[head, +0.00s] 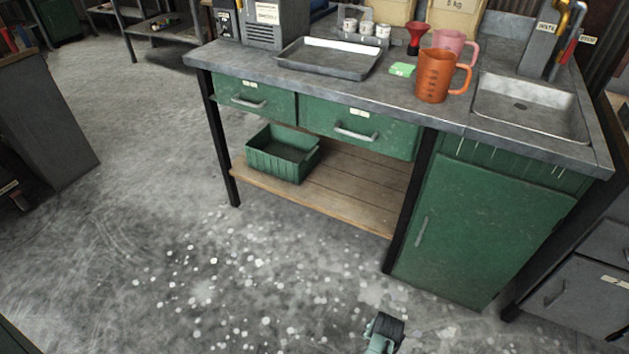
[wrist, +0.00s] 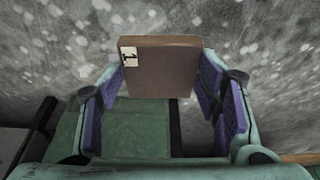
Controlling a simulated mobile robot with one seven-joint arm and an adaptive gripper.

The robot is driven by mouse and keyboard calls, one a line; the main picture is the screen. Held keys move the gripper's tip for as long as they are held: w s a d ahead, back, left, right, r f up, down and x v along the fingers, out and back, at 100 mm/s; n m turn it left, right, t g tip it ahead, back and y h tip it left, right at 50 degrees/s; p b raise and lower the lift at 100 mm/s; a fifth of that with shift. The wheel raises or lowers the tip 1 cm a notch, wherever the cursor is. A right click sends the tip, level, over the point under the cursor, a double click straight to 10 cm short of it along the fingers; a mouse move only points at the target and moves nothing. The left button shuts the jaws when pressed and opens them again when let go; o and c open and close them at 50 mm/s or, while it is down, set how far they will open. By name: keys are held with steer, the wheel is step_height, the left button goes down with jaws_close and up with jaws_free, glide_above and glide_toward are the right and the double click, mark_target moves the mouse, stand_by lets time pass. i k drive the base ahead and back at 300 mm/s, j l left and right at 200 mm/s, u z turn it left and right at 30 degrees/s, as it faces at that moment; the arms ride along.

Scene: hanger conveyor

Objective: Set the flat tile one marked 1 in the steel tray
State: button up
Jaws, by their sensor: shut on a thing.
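The flat tile one (wrist: 165,70) is a brown square block with a white label marked 1 at its upper left in the wrist view. My gripper (wrist: 161,84) is shut on it, with a purple-padded finger at each side. In the head view, the tip of my arm (head: 383,335) shows at the bottom edge, low in front of the bench; the tile cannot be made out clearly there. The steel tray (head: 329,73) is a shallow grey rectangular pan on the bench top, left of the middle. It looks empty and is far from my gripper.
The grey bench top (head: 345,86) also holds an orange jug (head: 433,78), a green sponge (head: 402,69), a pink jug (head: 455,42), a red funnel (head: 416,36) and small cans. A sink (head: 530,105) is at right. A green bin (head: 283,155) stands on the lower shelf.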

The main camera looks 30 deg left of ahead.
mark_target(325, 63)
steer(key=j, duration=1.05)
steer(key=k+j, duration=0.1)
steer(key=j, duration=1)
steer(key=z, duration=0.05)
